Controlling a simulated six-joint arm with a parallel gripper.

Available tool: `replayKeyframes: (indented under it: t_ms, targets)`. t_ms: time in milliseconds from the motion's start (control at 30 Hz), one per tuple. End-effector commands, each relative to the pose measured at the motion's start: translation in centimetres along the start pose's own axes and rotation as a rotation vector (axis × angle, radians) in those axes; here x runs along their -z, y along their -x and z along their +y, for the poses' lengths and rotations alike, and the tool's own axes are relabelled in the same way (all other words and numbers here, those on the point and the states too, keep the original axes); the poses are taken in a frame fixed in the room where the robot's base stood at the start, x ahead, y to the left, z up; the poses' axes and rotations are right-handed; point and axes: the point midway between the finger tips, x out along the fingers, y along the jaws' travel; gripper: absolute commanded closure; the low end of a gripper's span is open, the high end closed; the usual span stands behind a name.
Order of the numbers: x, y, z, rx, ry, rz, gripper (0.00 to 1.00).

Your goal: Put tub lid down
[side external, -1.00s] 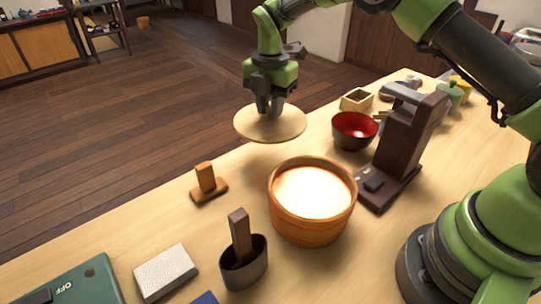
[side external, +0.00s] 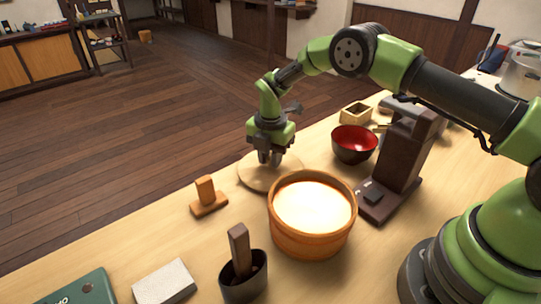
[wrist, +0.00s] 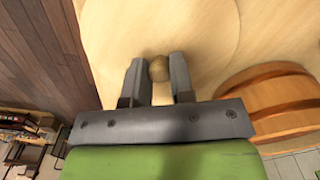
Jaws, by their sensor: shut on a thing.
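The tub lid (side external: 252,178) is a round, pale wooden disc at the far edge of the table, behind and left of the tub. My gripper (side external: 269,160) is above the lid, shut on its small round knob. In the wrist view the knob (wrist: 159,69) sits between my two fingers (wrist: 158,80), with the pale lid (wrist: 205,35) around it. The lid looks flat and at or very near the table top; I cannot tell if it touches. The round wooden tub (side external: 311,245) stands close to the lid, with a bright white inside; it shows at the right in the wrist view (wrist: 275,97).
A small wooden stand (side external: 207,198) is left of the lid. A red bowl (side external: 354,150) and a dark brown machine (side external: 400,160) stand to the right. A dark holder (side external: 243,284) and a grey block (side external: 164,283) are in front. The table's far edge is close.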

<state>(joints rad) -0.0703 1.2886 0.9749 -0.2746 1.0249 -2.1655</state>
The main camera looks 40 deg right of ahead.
Motion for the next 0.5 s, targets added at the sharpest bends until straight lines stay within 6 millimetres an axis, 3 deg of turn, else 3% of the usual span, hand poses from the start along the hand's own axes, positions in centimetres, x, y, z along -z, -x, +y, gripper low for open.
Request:
replayKeyframes:
  t_ms: [67,100,200,500]
  targets:
    - [0.0,-0.26,0.0,0.0,0.0,0.0,1.0]
    - [0.0,-0.25,0.0,0.0,0.0,0.0,0.71]
    - [0.0,-0.23,0.0,0.0,0.0,0.0,0.52]
    - [-0.01,0.04,0.01,-0.001,0.0,0.0,0.52]
